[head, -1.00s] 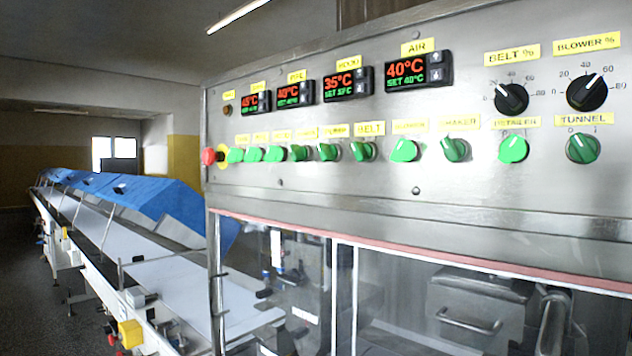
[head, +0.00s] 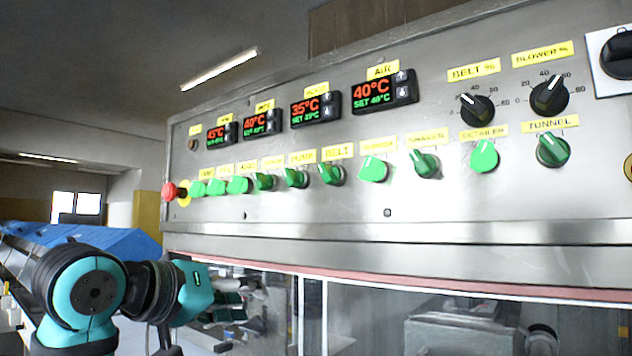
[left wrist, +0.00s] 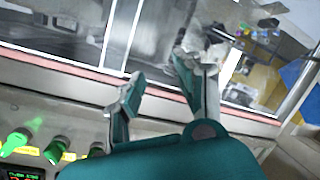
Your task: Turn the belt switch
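The belt switch (head: 332,174) is a green knob under the yellow BELT label (head: 338,151), in the lower row of the steel control panel. My left gripper (head: 228,300) is low at the left in the head view, below the panel and apart from the belt switch. In the left wrist view its two fingers (left wrist: 160,88) are spread with nothing between them. Green knobs (left wrist: 55,150) show at that view's lower left, but I cannot tell which ones they are. My right gripper is not in view.
Other green switches stand close on both sides, such as the pump switch (head: 295,178). A red stop button (head: 169,192) sits at the panel's left end. Displays and the belt % dial (head: 477,110) are above. A red-edged ledge (head: 400,284) runs below the panel.

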